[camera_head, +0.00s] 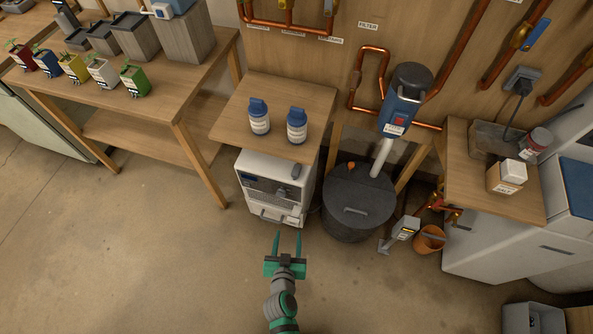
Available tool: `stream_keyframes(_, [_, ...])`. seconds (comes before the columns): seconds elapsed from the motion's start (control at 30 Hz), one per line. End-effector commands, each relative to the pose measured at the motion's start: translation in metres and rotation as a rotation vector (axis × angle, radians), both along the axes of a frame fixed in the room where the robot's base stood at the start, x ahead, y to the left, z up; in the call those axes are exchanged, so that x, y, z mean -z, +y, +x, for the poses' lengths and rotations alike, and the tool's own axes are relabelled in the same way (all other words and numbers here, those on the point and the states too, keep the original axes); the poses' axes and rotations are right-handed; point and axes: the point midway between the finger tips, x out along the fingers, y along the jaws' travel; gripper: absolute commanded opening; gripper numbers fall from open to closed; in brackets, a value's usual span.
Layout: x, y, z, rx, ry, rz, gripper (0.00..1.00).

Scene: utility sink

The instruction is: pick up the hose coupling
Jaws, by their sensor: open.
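My gripper (287,240) is open and empty, with two green fingers pointing away from me over the floor, in front of the white machine. I cannot clearly pick out the hose coupling. A small brass-and-red fitting (440,205) shows low beside the right bench, behind the terracotta pot; it is too small to tell whether it is the coupling. My gripper is well to the left of this fitting and apart from it.
A dark lidded drum (357,205) stands right of my gripper, with a grey device (404,229) and a terracotta pot (430,239) beyond it. Two blue-capped bottles (278,122) stand on a wooden top. The floor (150,265) to the left is clear.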

Motion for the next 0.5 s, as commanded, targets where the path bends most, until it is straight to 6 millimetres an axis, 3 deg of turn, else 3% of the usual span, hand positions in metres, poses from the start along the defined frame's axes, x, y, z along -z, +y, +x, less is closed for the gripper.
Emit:
stream_keyframes(0.03, [0.004, 0.002, 0.024, 0.019, -0.006, -0.005, 0.47])
stream_keyframes(0.1, [0.009, 0.003, 0.052, 0.057, -0.010, -0.014, 0.47])
stream_keyframes(0.3, [0.006, 0.007, 0.121, 0.158, -0.048, -0.031, 0.47])
stream_keyframes(0.5, [-0.004, 0.009, 0.157, 0.219, -0.083, -0.038, 0.47])
